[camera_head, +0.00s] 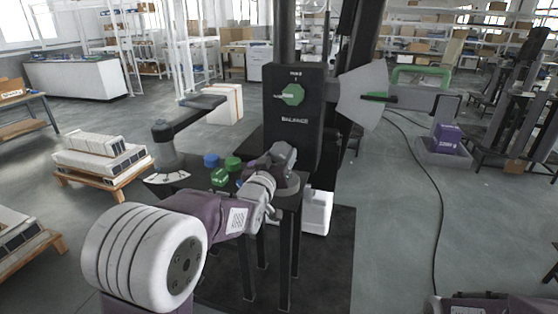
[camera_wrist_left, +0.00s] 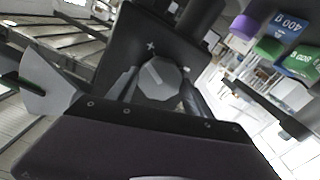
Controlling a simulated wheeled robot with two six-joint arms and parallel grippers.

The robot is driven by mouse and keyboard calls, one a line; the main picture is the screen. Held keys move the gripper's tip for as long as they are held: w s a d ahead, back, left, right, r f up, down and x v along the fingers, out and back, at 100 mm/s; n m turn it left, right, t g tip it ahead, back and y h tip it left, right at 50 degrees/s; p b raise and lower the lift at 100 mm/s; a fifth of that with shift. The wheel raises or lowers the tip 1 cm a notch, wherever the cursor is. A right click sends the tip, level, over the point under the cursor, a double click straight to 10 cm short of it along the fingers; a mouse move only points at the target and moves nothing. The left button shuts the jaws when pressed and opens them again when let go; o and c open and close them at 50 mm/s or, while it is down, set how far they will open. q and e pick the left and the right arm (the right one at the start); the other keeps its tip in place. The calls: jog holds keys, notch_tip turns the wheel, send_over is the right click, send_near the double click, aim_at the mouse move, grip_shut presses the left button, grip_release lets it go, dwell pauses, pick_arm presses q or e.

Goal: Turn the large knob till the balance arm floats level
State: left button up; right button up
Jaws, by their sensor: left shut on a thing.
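The black balance box (camera_head: 312,140), marked BALANCE, stands on my column-side bench. A grey eight-sided knob (camera_wrist_left: 160,78) with a line across its face sits on its panel, beside plus and minus marks. My left gripper (camera_wrist_left: 158,88) is shut around the knob, one finger on each side. In the head view the left gripper (camera_head: 281,158) hides the knob. A smaller green knob (camera_head: 291,95) shows above the label.
Blue (camera_head: 211,160) and green (camera_head: 219,177) weights stand left of the box. A grey post with a dark bar (camera_head: 192,113) stands farther left. A purple block (camera_head: 446,138) sits in a grey bin at the right. A black cable crosses the open floor.

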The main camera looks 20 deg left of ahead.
pick_arm(q)
jog(key=o, duration=1.4)
jog(key=shift+c, duration=0.2)
jog(key=shift+s, duration=0.1)
jog(key=s, duration=0.9)
jog(key=shift+a+b, duration=0.15)
jog(key=shift+b, duration=0.15)
